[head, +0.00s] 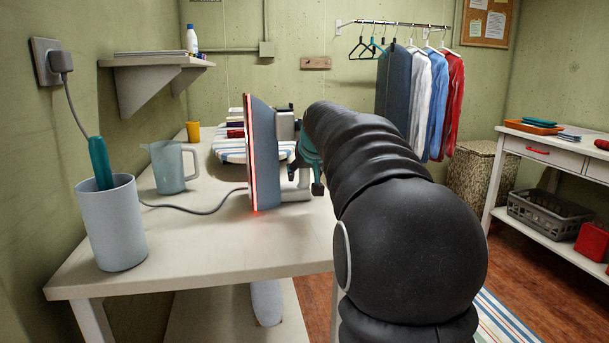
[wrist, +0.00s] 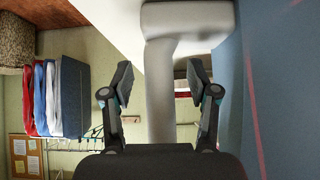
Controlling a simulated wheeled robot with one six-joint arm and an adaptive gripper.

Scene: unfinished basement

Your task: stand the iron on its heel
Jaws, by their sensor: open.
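The iron (head: 264,155) stands upright on its heel on the table, its blue-grey soleplate vertical and its edge glowing red. Its grey body and handle are on the right side of the soleplate. My gripper (head: 308,158) is at the handle side, partly hidden behind my arm. In the wrist view, my open gripper (wrist: 162,88) has one finger on each side of the grey handle (wrist: 160,95), with gaps showing on both sides. The blue part of the iron (wrist: 285,90) fills the right of that view.
The iron's cord (head: 195,212) runs left.

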